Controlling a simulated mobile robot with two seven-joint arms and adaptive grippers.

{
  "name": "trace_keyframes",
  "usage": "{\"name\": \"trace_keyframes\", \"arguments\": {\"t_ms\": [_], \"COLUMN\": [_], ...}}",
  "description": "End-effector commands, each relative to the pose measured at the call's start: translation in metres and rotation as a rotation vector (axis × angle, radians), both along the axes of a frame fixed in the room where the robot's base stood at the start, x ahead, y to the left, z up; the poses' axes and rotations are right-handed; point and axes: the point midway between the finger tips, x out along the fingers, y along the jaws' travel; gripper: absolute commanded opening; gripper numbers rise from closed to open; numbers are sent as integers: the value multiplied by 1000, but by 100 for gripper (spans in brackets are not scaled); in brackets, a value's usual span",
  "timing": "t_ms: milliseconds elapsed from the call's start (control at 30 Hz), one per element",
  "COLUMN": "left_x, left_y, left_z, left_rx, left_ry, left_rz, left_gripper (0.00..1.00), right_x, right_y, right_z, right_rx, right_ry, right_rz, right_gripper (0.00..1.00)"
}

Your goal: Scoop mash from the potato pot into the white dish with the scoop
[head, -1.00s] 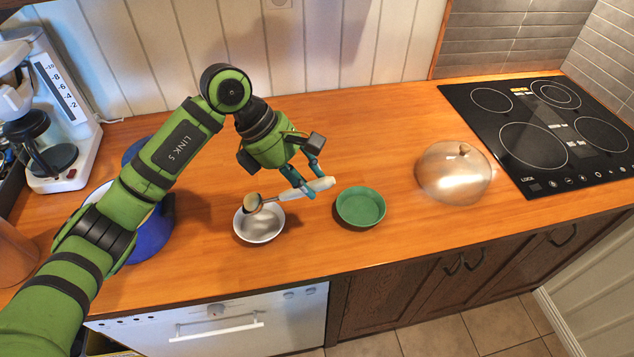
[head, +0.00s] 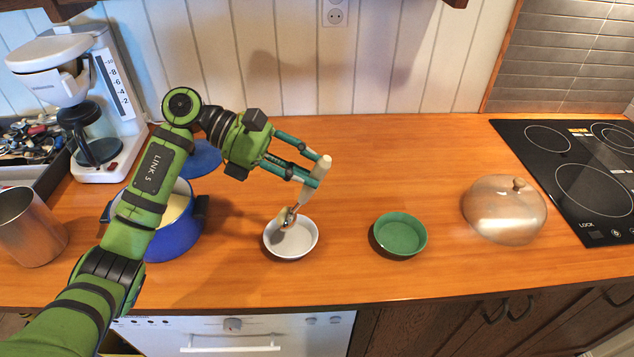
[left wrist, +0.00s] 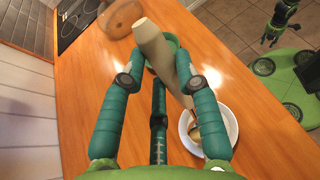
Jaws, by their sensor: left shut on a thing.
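My left gripper (head: 313,172) is shut on the scoop's pale handle (head: 321,170). The handle also shows between the fingers in the left wrist view (left wrist: 158,45). The scoop's metal head (head: 287,218) hangs down over the left part of the white dish (head: 307,251); I cannot tell whether it touches the dish or holds mash. The blue potato pot (head: 172,238) stands to the left, partly behind my arm, with pale yellow mash (head: 177,207) visible inside. My right gripper (left wrist: 277,28) shows small at the upper right of the left wrist view, its opening unclear.
A green bowl (head: 400,234) stands right of the white dish. Further right are a domed translucent cover (head: 505,212) and the black hob (head: 590,185). A blue lid (head: 204,157) lies behind the pot. A coffee maker (head: 75,90) and a metal container (head: 28,228) stand at left.

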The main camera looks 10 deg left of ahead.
Motion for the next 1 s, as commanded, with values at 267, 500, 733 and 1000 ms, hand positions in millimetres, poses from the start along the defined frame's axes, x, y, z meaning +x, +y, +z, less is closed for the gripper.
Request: {"name": "trace_keyframes", "arguments": {"t_ms": [267, 500, 733, 1000], "left_x": [0, 1, 0, 0], "left_y": [17, 27, 31, 31], "left_z": [0, 5, 8, 9], "left_rx": [-125, -203, -229, -229], "left_ry": [0, 0, 0, 0], "left_rz": [2, 2, 1, 1], "left_gripper": [0, 0, 0, 0], "right_x": [-1, -1, -2, -2], "right_y": [-1, -4, -4, -4], "right_z": [-33, -47, -51, -50], "right_rx": [-1, -5, -6, -6], "right_ry": [2, 3, 3, 4], "right_rz": [1, 3, 2, 2], "right_gripper": [40, 40, 40, 40]}}
